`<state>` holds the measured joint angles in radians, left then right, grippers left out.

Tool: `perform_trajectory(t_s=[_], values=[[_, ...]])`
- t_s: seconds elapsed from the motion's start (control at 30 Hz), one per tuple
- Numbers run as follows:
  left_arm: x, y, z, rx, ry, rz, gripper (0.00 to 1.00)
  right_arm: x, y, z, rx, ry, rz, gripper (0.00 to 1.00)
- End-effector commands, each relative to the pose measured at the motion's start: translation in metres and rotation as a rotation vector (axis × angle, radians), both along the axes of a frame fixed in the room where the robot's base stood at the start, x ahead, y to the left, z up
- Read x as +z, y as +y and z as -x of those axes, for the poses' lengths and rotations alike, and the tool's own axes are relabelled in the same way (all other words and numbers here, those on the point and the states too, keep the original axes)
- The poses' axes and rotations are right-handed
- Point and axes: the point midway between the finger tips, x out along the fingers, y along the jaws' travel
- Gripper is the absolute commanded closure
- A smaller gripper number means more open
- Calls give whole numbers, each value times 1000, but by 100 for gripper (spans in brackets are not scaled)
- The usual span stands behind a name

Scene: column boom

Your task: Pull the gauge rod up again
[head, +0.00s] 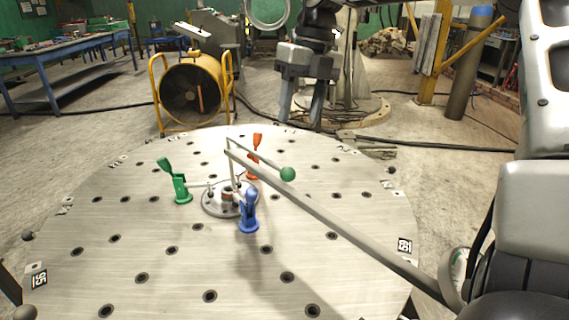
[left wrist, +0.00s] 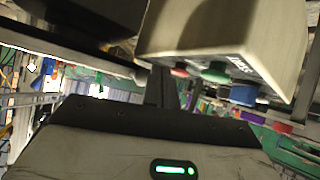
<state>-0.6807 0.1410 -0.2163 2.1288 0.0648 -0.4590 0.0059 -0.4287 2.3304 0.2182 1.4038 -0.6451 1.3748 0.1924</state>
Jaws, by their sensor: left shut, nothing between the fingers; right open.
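A long grey boom (head: 330,224) runs from the lower right over the round metal table (head: 190,270). A thin upright rod (head: 232,172), seemingly the gauge rod, shows at its far tip, above a round fixture (head: 212,205). I cannot tell whether its foot touches the fixture. My right gripper (head: 301,108) is open and empty, fingers down, beyond the table's far side. My left gripper (left wrist: 165,88) shows in the left wrist view, shut and empty, below a pale box (left wrist: 222,28).
Green (head: 180,188), blue (head: 248,212) and orange (head: 254,158) clamps surround the fixture. A yellow fan (head: 194,95) stands behind the table. A dial (head: 459,270) sits near the boom's right end. The box carries coloured buttons (left wrist: 243,95). The table's front left is clear.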

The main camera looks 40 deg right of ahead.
Motion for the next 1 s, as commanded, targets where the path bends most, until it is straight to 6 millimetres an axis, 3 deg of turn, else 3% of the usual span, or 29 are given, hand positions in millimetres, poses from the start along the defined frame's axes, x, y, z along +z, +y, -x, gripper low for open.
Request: perform_trajectory(t_s=[0.3, 0.5, 0.7, 1.0], values=[[1, 0, 0, 1, -1, 0, 100, -71, 13, -2, 0, 5, 0, 48], [2, 1, 0, 1, -1, -3, 100, -104, 20, -4, 0, 2, 1, 48], [3, 1, 0, 1, -1, -4, 100, -120, 23, -5, -1, 0, 1, 48], [1, 1, 0, 0, 3, -6, 100, -122, 23, -5, -1, -2, 0, 48]])
